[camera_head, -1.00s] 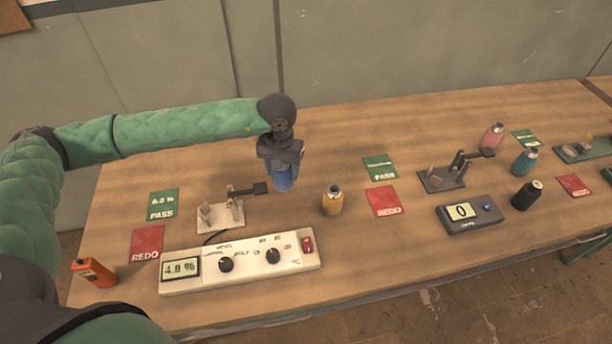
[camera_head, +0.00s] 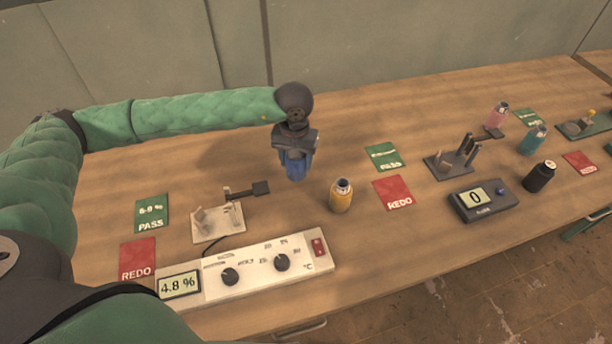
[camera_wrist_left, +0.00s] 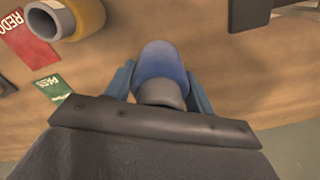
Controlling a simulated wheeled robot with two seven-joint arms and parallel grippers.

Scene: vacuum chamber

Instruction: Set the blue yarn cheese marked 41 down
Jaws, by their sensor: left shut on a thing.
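The blue yarn cheese (camera_head: 294,168) hangs below my left gripper (camera_head: 295,158) in the head view, over the back middle of the table. My left gripper is shut on it. In the left wrist view the blue cheese (camera_wrist_left: 162,66) shows between the two fingers of my left gripper (camera_wrist_left: 161,75), with a grey end toward the palm. The marking 41 does not show. I cannot tell whether its bottom touches the table. My right gripper is not in view.
A yellow cheese (camera_head: 341,196) stands to the right. A green PASS card (camera_head: 384,156) and red REDO card (camera_head: 393,192) lie beyond it. A white meter (camera_head: 245,270) reads 4.8 %, near a small stand (camera_head: 217,222). Bare wood lies around the blue cheese.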

